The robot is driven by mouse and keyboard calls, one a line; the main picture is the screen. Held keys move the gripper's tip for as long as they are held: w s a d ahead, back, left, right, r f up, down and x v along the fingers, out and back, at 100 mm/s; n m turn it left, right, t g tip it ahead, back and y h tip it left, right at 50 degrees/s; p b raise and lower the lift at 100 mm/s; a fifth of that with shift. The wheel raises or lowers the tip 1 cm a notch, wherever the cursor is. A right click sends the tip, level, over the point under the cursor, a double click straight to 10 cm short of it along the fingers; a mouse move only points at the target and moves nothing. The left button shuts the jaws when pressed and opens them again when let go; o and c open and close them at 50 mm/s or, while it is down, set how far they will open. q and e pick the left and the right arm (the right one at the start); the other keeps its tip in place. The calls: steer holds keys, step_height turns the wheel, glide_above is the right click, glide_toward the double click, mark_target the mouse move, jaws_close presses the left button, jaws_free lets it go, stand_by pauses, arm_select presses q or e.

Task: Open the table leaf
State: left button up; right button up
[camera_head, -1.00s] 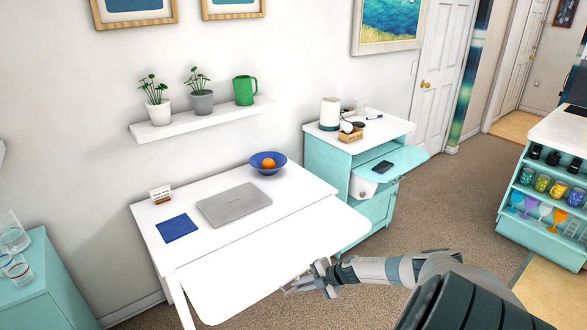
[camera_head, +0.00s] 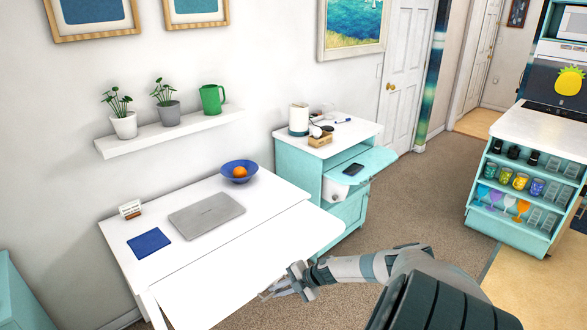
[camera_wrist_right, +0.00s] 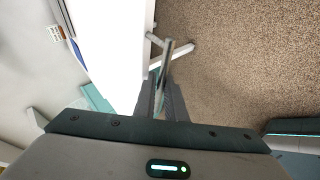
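The white table (camera_head: 188,250) stands against the wall in the head view. Its front leaf (camera_head: 235,268) extends out from a seam along the tabletop and looks about level with it. My right gripper (camera_head: 277,287) is at the leaf's front edge, with its fingers pointing left; I cannot tell whether it touches. The right wrist view shows the dark fingers (camera_wrist_right: 162,97) close together beside the white leaf (camera_wrist_right: 112,45), with a grey metal piece between or just beyond them. Whether they are shut or hold anything is unclear. My left gripper is out of view.
A grey laptop (camera_head: 206,214), a blue booklet (camera_head: 149,242), a small card sign (camera_head: 130,209) and a blue bowl (camera_head: 238,175) with an orange are on the tabletop. A teal cabinet (camera_head: 299,165) stands right of the table. Carpet (camera_head: 410,215) is clear between it and the shelved counter.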

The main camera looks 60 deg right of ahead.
steer(key=v, duration=1.7)
steer(key=shift+r, duration=0.2)
steer(key=shift+s+d, duration=0.1)
stand_by(0.8)
